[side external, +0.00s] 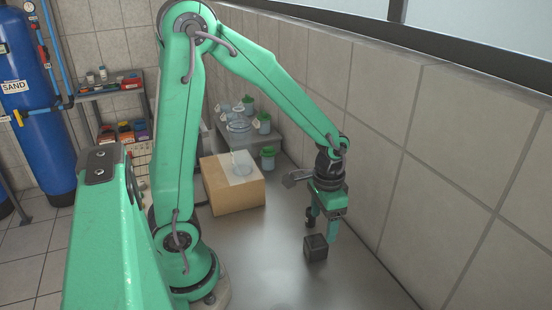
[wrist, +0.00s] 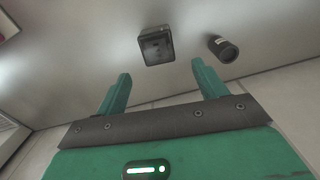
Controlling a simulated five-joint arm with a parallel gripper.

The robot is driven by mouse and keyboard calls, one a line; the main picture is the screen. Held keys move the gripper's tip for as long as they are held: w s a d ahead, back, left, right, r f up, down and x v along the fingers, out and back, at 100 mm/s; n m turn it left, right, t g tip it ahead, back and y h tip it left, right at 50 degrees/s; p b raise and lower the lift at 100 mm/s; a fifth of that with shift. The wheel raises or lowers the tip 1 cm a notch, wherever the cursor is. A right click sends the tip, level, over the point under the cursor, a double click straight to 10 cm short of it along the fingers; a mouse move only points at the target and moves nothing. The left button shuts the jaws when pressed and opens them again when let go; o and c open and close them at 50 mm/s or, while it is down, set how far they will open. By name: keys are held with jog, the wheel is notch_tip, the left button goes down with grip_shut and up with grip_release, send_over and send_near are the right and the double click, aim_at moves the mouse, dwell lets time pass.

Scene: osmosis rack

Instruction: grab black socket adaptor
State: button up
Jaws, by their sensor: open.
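The black socket adaptor (side external: 316,248) is a dark box on the grey worktop, near the tiled wall. In the wrist view the adaptor (wrist: 156,45) shows a squarish face with a recess, just beyond the fingertips and roughly in line with the space between them. My gripper (side external: 320,233) points down at the adaptor, with its green fingers apart. In the wrist view my gripper (wrist: 160,68) is open, with nothing between the fingers. In the side view one finger comes close to the adaptor; I cannot tell whether they touch.
A dark cylinder (wrist: 223,48) lies beside the adaptor, near the right finger in the wrist view. A cardboard box (side external: 232,190) stands left of my gripper. Jars with green lids (side external: 267,158) stand behind. The tiled wall (side external: 450,150) bounds the right. The worktop (side external: 265,245) between is clear.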

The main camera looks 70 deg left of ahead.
aim_at(320, 240)
jog(key=shift+f, duration=1.05)
jog(key=shift+s+f, duration=0.15)
jog(key=shift+f, duration=2.45)
jog(key=shift+c, duration=0.2)
jog(key=c, duration=1.1)
